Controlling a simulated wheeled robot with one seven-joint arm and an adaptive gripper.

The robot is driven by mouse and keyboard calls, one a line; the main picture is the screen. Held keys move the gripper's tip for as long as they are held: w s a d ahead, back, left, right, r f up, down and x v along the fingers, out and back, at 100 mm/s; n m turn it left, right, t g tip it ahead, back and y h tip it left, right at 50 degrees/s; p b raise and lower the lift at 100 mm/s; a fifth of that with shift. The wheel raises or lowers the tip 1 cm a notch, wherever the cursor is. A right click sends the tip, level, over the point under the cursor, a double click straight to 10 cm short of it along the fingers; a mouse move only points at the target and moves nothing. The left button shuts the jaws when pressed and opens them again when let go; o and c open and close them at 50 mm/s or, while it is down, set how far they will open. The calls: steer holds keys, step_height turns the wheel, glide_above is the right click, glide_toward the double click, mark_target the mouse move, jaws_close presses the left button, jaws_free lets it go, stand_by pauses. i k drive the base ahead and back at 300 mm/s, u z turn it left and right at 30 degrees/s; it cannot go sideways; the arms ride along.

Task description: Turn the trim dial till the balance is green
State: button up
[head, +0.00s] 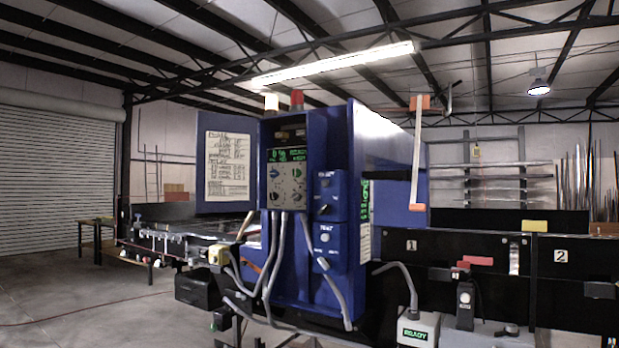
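A blue detector cabinet (293,250) stands in the middle with its door open to the left. Inside its upper part is a grey control panel (286,186) with several small knobs, among them a blue one (273,173) and a green one (297,171). Small green-lit displays (299,155) sit along the panel's top. The lettering is too small to read, so I cannot tell which knob is the trim dial or which display shows the balance. My gripper is not in view.
A blue switch box (330,196) and a test box (327,240) protrude right of the panel. Grey cables hang below. A paper sheet (227,165) is on the open door. A conveyor (185,232) extends left; concrete floor (70,290) is open at the front left.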

mark_target(296, 173)
steer(key=u, duration=0.05)
steer(key=i, duration=1.65)
steer(key=u, duration=0.15)
